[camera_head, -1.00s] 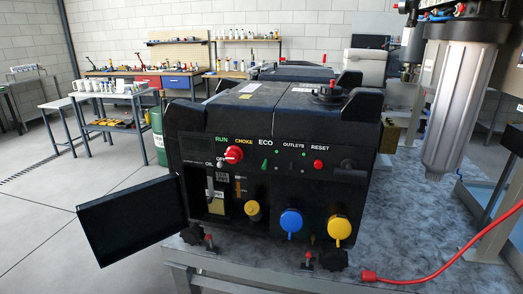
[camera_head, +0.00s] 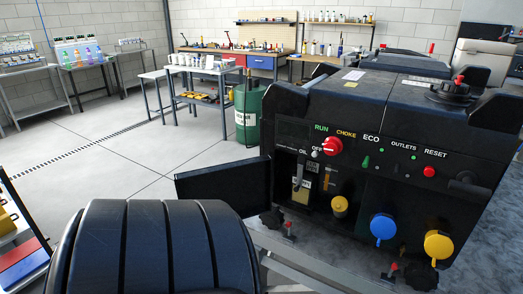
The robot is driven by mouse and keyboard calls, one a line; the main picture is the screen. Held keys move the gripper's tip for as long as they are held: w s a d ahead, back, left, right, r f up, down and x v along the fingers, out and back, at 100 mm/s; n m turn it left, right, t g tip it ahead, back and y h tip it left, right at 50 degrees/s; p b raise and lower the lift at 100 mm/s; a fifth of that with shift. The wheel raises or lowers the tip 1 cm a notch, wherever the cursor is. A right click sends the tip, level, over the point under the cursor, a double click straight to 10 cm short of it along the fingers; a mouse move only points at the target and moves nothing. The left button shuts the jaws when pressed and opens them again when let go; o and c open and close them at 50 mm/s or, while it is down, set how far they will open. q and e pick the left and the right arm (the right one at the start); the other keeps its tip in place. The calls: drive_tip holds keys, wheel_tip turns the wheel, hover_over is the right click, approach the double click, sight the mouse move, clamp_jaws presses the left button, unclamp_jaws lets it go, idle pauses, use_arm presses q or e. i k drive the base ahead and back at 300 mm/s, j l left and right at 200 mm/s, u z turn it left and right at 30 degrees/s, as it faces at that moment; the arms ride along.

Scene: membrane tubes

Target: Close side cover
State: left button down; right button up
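The side cover (camera_head: 224,186) is a flat black panel at the left edge of the black generator (camera_head: 420,137). It stands swung out to the left, open. The compartment (camera_head: 303,182) beside it is exposed, showing a lever and yellow parts inside. A large ribbed black rounded form (camera_head: 158,250), perhaps part of my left arm, fills the bottom left and hides the cover's lower edge. Neither gripper shows in the head view, so I cannot see where they are relative to the cover.
The generator sits on a grey metal table (camera_head: 485,235) with black knobs at its front edge. A green barrel (camera_head: 250,112) stands behind the cover. A shelf with coloured bins (camera_head: 20,255) is at the far left. The floor between is clear.

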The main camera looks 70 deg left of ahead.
sight(246, 185)
drive_tip(key=k+j+z, duration=0.15)
drive_tip(key=j, duration=0.3)
drive_tip(key=k+j+z, duration=0.15)
drive_tip(key=j, duration=0.25)
drive_tip(key=k+j+z, duration=0.15)
drive_tip(key=j, duration=0.3)
drive_tip(key=k+j+z, duration=0.15)
drive_tip(key=j, duration=0.25)
drive_tip(key=k+j+z, duration=0.15)
drive_tip(key=j, duration=0.2)
drive_tip(key=k+j, duration=0.2)
drive_tip(key=j, duration=0.15)
drive_tip(key=k+j, duration=0.15)
drive_tip(key=j, duration=0.2)
drive_tip(key=k+j, duration=0.2)
drive_tip(key=j, duration=0.15)
drive_tip(key=k+j, duration=0.2)
drive_tip(key=j, duration=0.15)
